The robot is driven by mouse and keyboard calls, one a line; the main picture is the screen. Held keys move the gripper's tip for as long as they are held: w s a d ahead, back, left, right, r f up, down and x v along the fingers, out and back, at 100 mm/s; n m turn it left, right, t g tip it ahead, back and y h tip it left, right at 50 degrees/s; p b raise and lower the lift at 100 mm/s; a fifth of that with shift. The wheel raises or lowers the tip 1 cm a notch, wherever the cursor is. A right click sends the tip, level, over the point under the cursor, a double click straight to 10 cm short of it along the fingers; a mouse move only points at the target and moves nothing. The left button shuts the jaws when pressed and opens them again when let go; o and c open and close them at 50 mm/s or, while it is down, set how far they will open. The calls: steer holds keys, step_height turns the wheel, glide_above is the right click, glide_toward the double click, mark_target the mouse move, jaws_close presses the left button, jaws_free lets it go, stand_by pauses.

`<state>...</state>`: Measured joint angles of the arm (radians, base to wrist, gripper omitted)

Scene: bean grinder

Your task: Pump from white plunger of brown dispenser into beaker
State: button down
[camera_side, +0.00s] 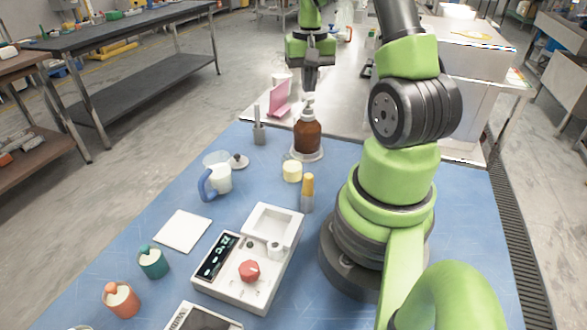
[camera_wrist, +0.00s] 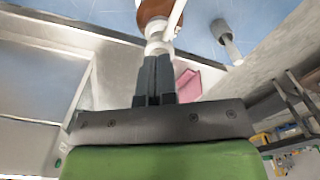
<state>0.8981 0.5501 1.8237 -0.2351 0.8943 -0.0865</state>
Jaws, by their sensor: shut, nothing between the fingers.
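The brown dispenser (camera_side: 307,137) stands upright on a pale round base (camera_side: 318,155) near the far edge of the blue mat. Its white plunger (camera_side: 308,107) is on top. My gripper (camera_side: 310,89) is shut and points down just above the plunger, with nothing held. In the wrist view the shut fingers (camera_wrist: 156,60) end close to the white plunger (camera_wrist: 158,43), and the brown bottle (camera_wrist: 150,10) is partly cut off. I cannot tell whether the fingertips touch the plunger. A clear vessel (camera_side: 213,157), possibly the beaker, stands left behind a blue-handled white cup (camera_side: 219,180).
A pink stand (camera_side: 279,99) and a grey cylinder with a stem (camera_side: 259,134) are near the dispenser. A pale yellow jar (camera_side: 292,171) and an orange-topped tube (camera_side: 307,193) stand in front. A scale-like device (camera_side: 225,286) lies nearer. Open mat lies left of the dispenser.

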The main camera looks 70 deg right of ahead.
steer(key=shift+f, duration=1.15)
steer(key=shift+r, duration=1.85)
step_height(320, 180, up, 6)
